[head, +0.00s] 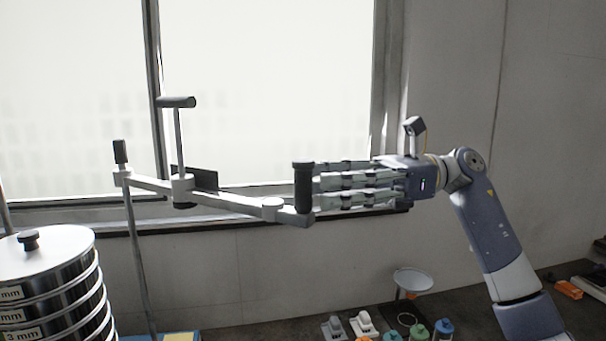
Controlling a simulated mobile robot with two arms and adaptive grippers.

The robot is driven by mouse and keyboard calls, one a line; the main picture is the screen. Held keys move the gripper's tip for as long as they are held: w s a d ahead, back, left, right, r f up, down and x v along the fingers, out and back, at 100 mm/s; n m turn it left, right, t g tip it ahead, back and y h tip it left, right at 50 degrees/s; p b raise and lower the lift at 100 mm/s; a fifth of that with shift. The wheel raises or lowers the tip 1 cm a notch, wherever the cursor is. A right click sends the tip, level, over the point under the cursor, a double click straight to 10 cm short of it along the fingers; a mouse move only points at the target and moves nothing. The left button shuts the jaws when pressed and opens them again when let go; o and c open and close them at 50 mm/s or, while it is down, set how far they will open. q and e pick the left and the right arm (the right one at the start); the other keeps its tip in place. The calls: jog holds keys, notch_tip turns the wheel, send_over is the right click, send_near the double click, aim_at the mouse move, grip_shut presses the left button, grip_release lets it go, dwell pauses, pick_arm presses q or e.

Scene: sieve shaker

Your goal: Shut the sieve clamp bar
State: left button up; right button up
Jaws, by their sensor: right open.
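The sieve clamp bar (232,201) is a light grey arm on a thin upright rod (136,253). It reaches out to the right, away from the sieve stack (53,252) at the lower left. A dark upright handle (303,188) stands at its right end. A T-shaped screw (179,140) rises from the bar. My right gripper (319,188) is open, with its fingers pointing left and their tips just right of the handle. I cannot tell whether they touch it. My left gripper is not in view.
A window (270,90) fills the wall behind the bar. On the dark bench below stand a funnel (413,279) on a stand and several small coloured-capped bottles (443,328). An orange item (569,289) lies at the right. The space above the bench around the bar looks clear.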

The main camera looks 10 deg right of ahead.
aim_at(303, 211)
jog(key=shift+s+a+p, duration=0.2)
jog(key=shift+a+p, duration=0.45)
jog(key=shift+a, duration=1.5)
jog(key=shift+c, duration=0.5)
grip_shut()
